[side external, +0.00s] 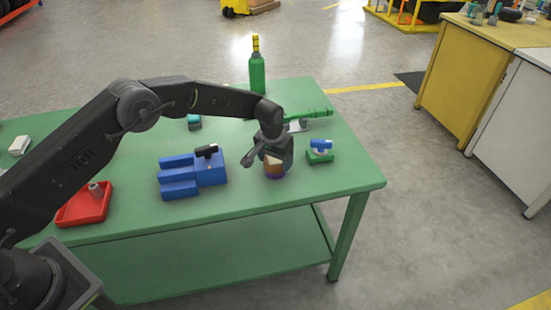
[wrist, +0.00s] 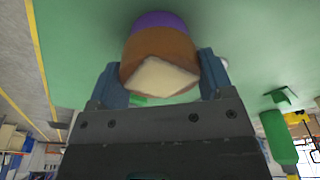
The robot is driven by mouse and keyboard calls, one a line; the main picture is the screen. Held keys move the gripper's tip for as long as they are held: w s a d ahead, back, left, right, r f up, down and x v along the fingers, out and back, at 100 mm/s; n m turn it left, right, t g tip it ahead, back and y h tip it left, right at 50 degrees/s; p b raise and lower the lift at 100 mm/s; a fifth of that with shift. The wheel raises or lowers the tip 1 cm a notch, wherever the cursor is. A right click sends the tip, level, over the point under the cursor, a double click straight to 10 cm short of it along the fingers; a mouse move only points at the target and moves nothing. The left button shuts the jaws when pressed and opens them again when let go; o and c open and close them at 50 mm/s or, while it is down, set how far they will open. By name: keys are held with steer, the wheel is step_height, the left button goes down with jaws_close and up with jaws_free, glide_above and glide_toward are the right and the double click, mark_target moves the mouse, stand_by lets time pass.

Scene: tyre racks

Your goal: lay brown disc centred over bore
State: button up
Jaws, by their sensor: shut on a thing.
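My gripper (side external: 272,158) is low over the front right part of the green table. Its fingers stand on either side of a brown disc (side external: 274,170), and in the wrist view my gripper (wrist: 160,72) is shut on this brown disc (wrist: 157,50). A cream, flat-faced piece (wrist: 160,77) shows on the disc's near side. I cannot tell whether disc and purple part touch. Any bore is hidden.
A blue stepped block (side external: 178,182) with a black piece on top stands left of my gripper. A green block (side external: 319,157) with a blue piece is close on the right. A green bottle (side external: 257,72) stands behind, and a red tray (side external: 83,207) lies far left.

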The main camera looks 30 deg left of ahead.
steer(key=shift+f, duration=0.15)
steer(key=o, duration=1.1)
steer(key=shift+o, duration=0.2)
step_height(320, 180, up, 12)
steer(key=s+r, duration=0.1)
steer(key=s, duration=0.1)
step_height(320, 180, up, 10)
glide_above(272, 162)
steer(key=s+a, duration=0.3)
steer(key=s, duration=0.3)
steer(key=s+a+r+t, duration=0.2)
steer(key=s+a+r, duration=0.1)
steer(key=s+r, duration=0.5)
steer(key=s+a+f+t, duration=0.1)
steer(key=s+a, duration=0.1)
steer(key=s, duration=1)
steer(key=s+a+f, duration=0.1)
steer(key=s+a, duration=0.1)
steer(key=s, duration=1)
steer(key=shift+t, duration=0.4)
